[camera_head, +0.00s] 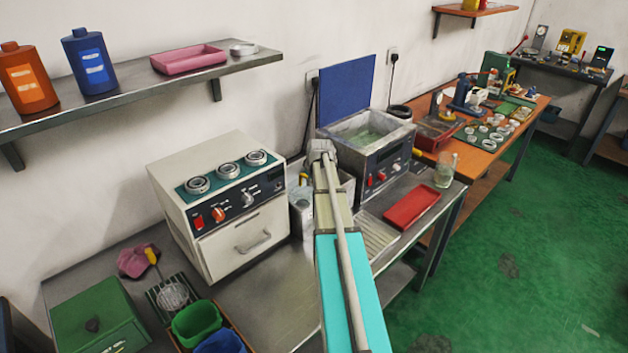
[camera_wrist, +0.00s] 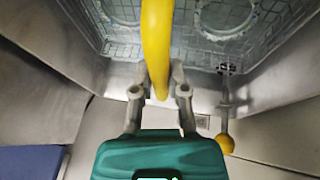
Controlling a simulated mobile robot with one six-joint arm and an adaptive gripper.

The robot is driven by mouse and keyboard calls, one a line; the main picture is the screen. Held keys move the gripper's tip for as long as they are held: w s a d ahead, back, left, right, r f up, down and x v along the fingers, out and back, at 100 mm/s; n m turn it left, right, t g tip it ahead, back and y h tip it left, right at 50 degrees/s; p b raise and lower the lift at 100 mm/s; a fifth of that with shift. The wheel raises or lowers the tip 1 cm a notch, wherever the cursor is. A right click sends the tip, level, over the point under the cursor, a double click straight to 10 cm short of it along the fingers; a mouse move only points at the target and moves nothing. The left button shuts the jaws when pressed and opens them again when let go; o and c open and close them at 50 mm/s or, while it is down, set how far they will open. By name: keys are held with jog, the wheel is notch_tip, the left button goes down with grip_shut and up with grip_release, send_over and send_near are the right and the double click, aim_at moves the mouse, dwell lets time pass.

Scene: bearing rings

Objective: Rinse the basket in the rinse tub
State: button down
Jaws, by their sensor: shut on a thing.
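In the wrist view, my gripper (camera_wrist: 160,92) is shut on the yellow handle (camera_wrist: 157,45) of the wire basket (camera_wrist: 170,42). Metal rings (camera_wrist: 225,18) lie in the basket, partly cut off by the frame's edge. Grey metal walls of a tub (camera_wrist: 60,35) stand around the basket; I cannot tell how deep it sits or whether it touches water. In the head view, my arm reaches to the steel rinse tub (camera_head: 348,186) between the white machine and the bath with the blue lid. My arm hides much of this tub, the basket and my fingers.
The white machine (camera_head: 225,205) stands close on the left, the lidded bath (camera_head: 385,165) on the right. A yellow-knobbed lever (camera_wrist: 226,143) shows near my gripper. A red tray (camera_head: 411,207) and glass jar (camera_head: 445,170) lie right. Green and blue bins (camera_head: 196,322) stand front left.

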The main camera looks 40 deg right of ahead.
jog(key=shift+r+p, duration=1.3)
jog(key=shift+r, duration=0.15)
jog(key=shift+f, duration=0.15)
jog(key=shift+f+b, duration=1.4)
jog(key=shift+b, duration=0.15)
jog(key=shift+r, duration=0.25)
jog(key=shift+r+p, duration=1.3)
jog(key=shift+p, duration=0.25)
jog(key=shift+f, duration=0.15)
